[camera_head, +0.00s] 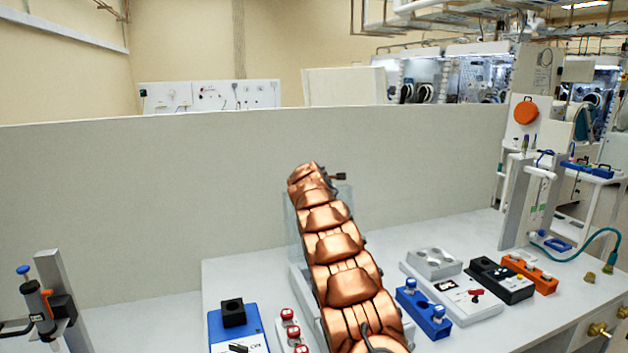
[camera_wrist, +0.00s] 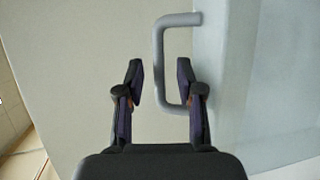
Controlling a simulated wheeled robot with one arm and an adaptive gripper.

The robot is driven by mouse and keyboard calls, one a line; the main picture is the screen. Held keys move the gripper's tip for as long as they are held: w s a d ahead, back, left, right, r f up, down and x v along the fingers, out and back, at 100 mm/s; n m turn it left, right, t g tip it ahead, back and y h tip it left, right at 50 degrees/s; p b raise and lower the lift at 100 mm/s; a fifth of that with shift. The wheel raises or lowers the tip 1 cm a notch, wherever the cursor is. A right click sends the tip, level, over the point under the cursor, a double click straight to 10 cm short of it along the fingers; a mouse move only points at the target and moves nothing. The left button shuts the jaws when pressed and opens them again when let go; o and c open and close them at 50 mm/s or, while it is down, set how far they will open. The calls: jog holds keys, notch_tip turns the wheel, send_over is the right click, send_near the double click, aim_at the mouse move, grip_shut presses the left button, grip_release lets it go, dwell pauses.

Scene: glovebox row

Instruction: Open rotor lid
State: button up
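A grey C-shaped handle (camera_wrist: 160,55) shows in the wrist view, at the edge of a pale translucent panel (camera_wrist: 250,90). My gripper (camera_wrist: 160,78) is open, with one dark finger left of the handle's long bar and the other to its right. Both fingers look apart from the bar; the depth between them and it is hard to tell. In the head view a clear box (camera_head: 345,193) shows behind my copper-coloured arm, which hides most of it. No rotor can be made out, and whether the panel is its lid I cannot tell.
On the white bench (camera_head: 240,272) a blue block (camera_head: 424,312), a grey block with round wells (camera_head: 434,263), a black box (camera_head: 499,280) and an orange rack (camera_head: 529,272) stand right of my arm. A blue device (camera_head: 237,330) stands left. A grey partition (camera_head: 150,200) rises behind.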

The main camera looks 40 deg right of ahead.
jog(key=v, duration=1.1)
jog(key=shift+s+a, duration=0.25)
dwell(0.3)
dwell(0.5)
jog(key=s+a+f+m+g+y, duration=0.2)
jog(key=s+a+f+m, duration=0.15)
jog(key=s+a, duration=0.65)
jog(key=s+a+f+m+g+y, duration=0.3)
jog(key=s+a+f, duration=0.2)
jog(key=s+a, duration=0.5)
jog(key=s+a+f+m+g+y, duration=0.25)
jog(key=s+a+f, duration=0.4)
jog(key=a, duration=0.65)
jog(key=s+a+f+g+y, duration=0.1)
jog(key=s+a+f+g, duration=0.1)
jog(key=s+a, duration=0.5)
jog(key=s+a+f+m+g+y, duration=0.1)
jog(key=s+a+f+g+y, duration=0.1)
jog(key=s+a, duration=0.6)
jog(key=s, duration=0.7)
jog(key=shift+f, duration=0.35)
